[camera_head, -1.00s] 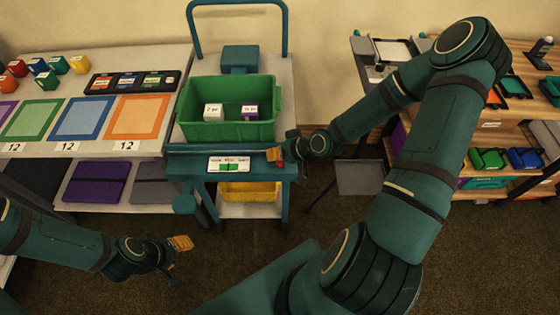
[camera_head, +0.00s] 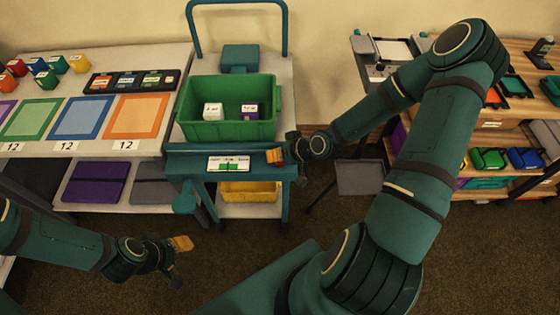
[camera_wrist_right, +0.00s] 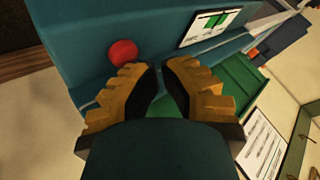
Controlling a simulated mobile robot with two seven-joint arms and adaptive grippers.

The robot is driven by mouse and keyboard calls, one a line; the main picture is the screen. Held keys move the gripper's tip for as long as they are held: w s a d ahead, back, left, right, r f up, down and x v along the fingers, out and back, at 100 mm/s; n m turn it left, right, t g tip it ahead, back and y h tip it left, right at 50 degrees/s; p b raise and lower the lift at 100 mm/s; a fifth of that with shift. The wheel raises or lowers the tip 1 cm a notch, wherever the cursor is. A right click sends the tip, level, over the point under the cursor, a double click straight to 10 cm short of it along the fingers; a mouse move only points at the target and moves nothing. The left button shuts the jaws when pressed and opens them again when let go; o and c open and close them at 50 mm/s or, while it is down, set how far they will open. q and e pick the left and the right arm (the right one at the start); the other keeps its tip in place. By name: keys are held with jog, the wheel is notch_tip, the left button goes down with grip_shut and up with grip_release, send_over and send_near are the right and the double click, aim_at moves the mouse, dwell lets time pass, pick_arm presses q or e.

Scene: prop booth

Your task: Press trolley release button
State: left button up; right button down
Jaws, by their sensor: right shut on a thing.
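The trolley (camera_head: 192,160) is teal, with a green crate (camera_head: 187,112) on top. A round red button (camera_wrist_right: 123,52) sits on its teal surface in the right wrist view, just beyond the left-hand fingertip; whether they touch I cannot tell. My right gripper (camera_head: 274,156) is at the right end of the trolley's front panel. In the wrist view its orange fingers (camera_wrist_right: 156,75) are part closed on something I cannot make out. My left gripper (camera_head: 182,243) hangs low in front of the trolley, over the floor; its jaw opening is unclear.
A white label with green marks (camera_head: 229,163) is on the trolley's front panel. A yellow bin (camera_head: 250,192) is below. A table (camera_head: 150,58) with coloured squares and blocks stands left. A wooden shelf (camera_head: 510,115) stands right, behind my right arm. Open floor lies in front.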

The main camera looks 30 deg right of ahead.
aim_at(276, 163)
jog(key=shift+f+b, duration=0.3)
jog(key=shift+f, duration=0.15)
dwell(0.6)
dwell(0.4)
jog(key=shift+r+p, duration=0.8)
jog(key=shift+r, duration=0.15)
notch_tip(276, 163, up, 5)
jog(key=p, duration=0.4)
jog(key=shift+p, duration=0.3)
dwell(0.3)
